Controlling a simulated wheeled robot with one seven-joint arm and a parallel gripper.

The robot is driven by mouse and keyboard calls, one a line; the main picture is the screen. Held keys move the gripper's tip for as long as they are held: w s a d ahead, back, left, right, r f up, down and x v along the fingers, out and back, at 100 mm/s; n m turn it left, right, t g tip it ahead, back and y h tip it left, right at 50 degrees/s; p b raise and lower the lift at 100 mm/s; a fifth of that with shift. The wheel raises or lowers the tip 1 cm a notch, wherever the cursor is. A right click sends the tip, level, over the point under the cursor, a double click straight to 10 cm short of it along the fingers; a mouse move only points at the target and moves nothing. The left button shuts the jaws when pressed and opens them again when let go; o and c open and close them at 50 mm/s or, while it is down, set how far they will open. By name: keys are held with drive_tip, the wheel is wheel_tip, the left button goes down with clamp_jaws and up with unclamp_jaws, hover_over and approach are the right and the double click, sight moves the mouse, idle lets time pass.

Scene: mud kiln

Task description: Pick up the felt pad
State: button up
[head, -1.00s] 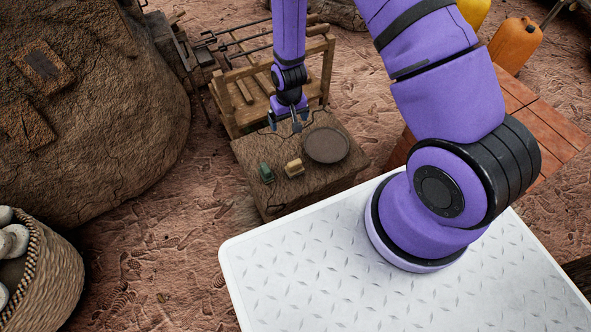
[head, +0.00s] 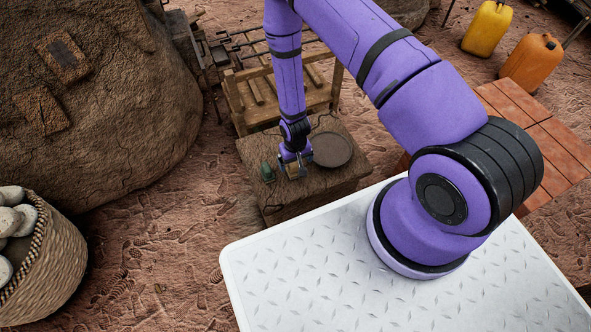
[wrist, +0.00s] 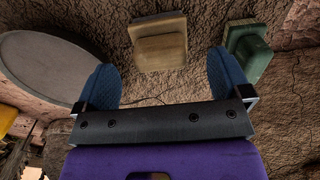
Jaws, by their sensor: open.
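A small tan block-shaped pad with a raised middle on a wider base, seemingly the felt pad, lies on the earthen block top. In the wrist view the tan pad (wrist: 160,42) shows just beyond my gripper (wrist: 161,80), in line with the gap between the two blue fingers. My gripper is open and empty. In the head view my gripper (head: 294,166) is low over the tan pad and partly hides it. A similar green block (wrist: 248,52) lies beside the tan pad, outside the fingers; it also shows in the head view (head: 267,172).
A round grey-brown plate (head: 332,150) lies close on the other side of the tan pad. The earthen block (head: 290,200) bears all three. A wooden rack (head: 240,95) stands behind. A large mud kiln (head: 100,110) and a basket of stones (head: 55,260) are at left.

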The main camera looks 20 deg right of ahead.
sight(295, 164)
drive_tip(key=shift+s+f, duration=0.2)
drive_tip(key=shift+f, duration=2.4)
drive_tip(key=c, duration=1.1)
drive_tip(key=shift+r, duration=0.1)
drive_tip(key=shift+r, duration=0.85)
drive_tip(key=shift+s+a+r, duration=0.15)
drive_tip(key=shift+r, duration=0.35)
drive_tip(key=shift+s+a+r, duration=0.1)
drive_tip(key=shift+s+r, duration=0.05)
drive_tip(key=shift+r, duration=0.3)
drive_tip(key=s+a, duration=0.3)
drive_tip(key=s, duration=0.1)
drive_tip(key=s+a+r, duration=0.1)
drive_tip(key=s+a, duration=0.2)
drive_tip(key=s, duration=0.1)
drive_tip(key=s+a, duration=0.3)
drive_tip(key=s, duration=0.1)
drive_tip(key=shift+s+r, duration=0.15)
drive_tip(key=shift+s, duration=0.05)
